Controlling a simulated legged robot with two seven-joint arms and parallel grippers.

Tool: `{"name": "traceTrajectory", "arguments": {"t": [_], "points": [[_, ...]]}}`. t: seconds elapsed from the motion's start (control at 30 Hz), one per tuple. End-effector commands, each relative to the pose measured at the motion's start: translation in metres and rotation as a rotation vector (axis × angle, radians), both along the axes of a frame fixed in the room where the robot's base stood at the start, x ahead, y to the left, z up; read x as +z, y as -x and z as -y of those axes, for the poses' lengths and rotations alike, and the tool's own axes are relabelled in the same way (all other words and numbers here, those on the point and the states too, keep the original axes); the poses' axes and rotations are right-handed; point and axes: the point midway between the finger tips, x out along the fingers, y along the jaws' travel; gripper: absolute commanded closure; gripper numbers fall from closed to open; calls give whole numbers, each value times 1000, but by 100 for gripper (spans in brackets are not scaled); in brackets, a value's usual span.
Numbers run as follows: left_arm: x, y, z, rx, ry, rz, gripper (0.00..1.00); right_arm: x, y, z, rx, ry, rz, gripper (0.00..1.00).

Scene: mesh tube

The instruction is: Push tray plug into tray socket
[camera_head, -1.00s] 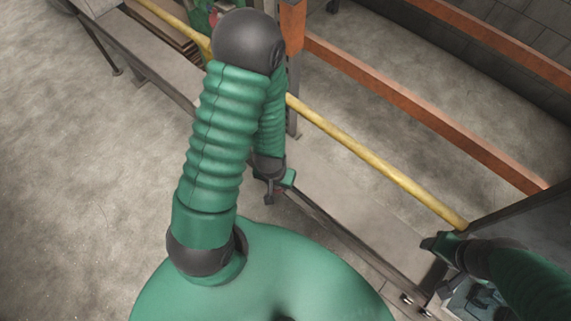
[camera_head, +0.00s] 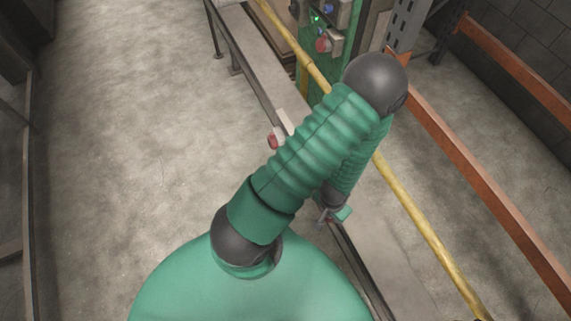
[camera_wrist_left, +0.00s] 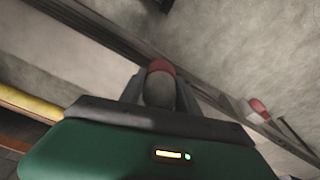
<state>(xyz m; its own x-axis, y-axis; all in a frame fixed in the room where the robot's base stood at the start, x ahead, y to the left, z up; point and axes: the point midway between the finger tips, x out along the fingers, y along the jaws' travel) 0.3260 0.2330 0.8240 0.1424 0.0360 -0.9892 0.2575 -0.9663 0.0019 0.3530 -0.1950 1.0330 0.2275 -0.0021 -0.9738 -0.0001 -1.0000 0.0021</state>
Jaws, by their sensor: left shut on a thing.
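My left gripper (camera_head: 329,216) is beside the edge of the long grey bench, below my bent green arm in the head view. In the left wrist view the gripper (camera_wrist_left: 160,92) is shut on a rounded grey piece with a red end (camera_wrist_left: 160,68), which looks like the tray plug. A second red part (camera_wrist_left: 259,108) with a pale piece beside it is at the bench edge, apart from the gripper; it also shows in the head view (camera_head: 274,140). I cannot tell whether it is the tray socket. My right gripper is out of view.
A yellow rail (camera_head: 415,215) runs along the grey bench (camera_head: 262,62). A green post with a red button (camera_head: 323,44) stands behind it. An orange beam (camera_head: 480,190) lies further right. The concrete floor (camera_head: 110,150) at left is clear.

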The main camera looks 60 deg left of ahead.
Motion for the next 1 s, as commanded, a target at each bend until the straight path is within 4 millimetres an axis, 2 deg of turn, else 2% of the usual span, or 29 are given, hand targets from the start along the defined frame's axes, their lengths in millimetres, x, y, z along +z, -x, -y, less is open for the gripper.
{"name": "traceTrajectory", "arguments": {"t": [0.03, 0.1, 0.2, 0.3, 0.4, 0.53, 0.77, 0.9, 1.0], "points": [[17, -24, 6, -37, -4, 18, 97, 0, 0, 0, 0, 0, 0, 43], [44, -51, 15, -88, -4, 22, 97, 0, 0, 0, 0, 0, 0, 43], [89, -81, 24, -159, -3, 21, 97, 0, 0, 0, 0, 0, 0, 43], [131, -98, 29, -209, -4, 18, 97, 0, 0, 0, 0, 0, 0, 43], [160, -106, 32, -242, -3, 12, 97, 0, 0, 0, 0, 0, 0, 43], [175, -108, 34, -260, -1, 4, 97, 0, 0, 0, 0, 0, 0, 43], [175, -107, 34, -261, 0, 2, 97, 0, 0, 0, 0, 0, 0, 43], [175, -107, 34, -261, 0, 2, 97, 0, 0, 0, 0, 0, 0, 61], [175, -106, 34, -260, 0, 3, 97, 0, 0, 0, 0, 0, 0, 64]]}}
